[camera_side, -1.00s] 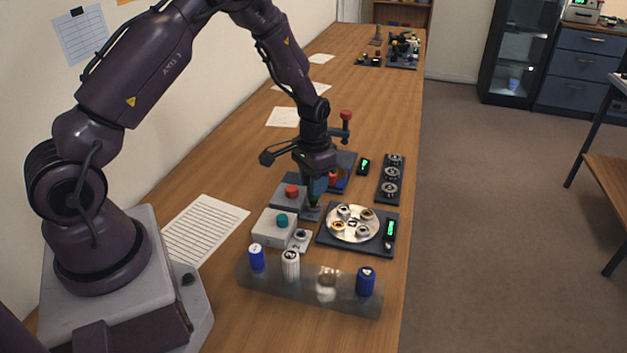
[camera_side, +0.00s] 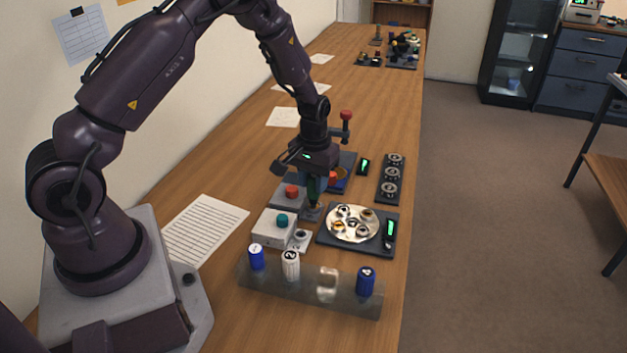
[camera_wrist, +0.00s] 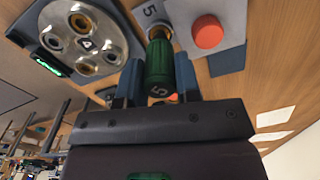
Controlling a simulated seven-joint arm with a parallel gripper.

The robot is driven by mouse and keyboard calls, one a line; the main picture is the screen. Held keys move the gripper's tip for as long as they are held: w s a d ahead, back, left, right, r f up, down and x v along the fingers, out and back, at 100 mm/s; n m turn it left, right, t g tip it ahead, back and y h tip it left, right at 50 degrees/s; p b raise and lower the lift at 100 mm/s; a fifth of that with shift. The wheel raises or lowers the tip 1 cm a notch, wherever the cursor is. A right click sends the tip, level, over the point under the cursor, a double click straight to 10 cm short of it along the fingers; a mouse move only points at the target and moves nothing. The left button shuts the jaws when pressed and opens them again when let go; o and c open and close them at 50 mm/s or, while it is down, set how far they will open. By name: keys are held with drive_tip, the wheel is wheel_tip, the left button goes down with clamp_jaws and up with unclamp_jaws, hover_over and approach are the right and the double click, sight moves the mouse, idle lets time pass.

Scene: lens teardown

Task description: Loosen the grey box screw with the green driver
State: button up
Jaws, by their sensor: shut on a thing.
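The green driver (camera_wrist: 158,60), marked 5, stands between my gripper's (camera_wrist: 158,82) two blue fingers, which are shut on its handle. In the side view my gripper (camera_side: 316,182) points down with the driver under it. The driver's lower end is over the small plate (camera_wrist: 152,14) marked 5, beside the grey box (camera_side: 286,196) with the red button (camera_wrist: 207,32). The tip and the screw under it are hidden by the driver, so I cannot tell how they meet.
A round plate (camera_side: 348,238) with several rings lies to the right. A clear rack (camera_side: 345,297) holds blue and white drivers. A dark strip (camera_side: 380,200) with ringed parts lies behind the plate.

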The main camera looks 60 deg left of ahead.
drive_tip(key=shift+r, duration=0.15)
drive_tip(key=shift+r, duration=0.45)
drive_tip(key=shift+r, duration=0.2)
drive_tip(key=shift+r, duration=1.35)
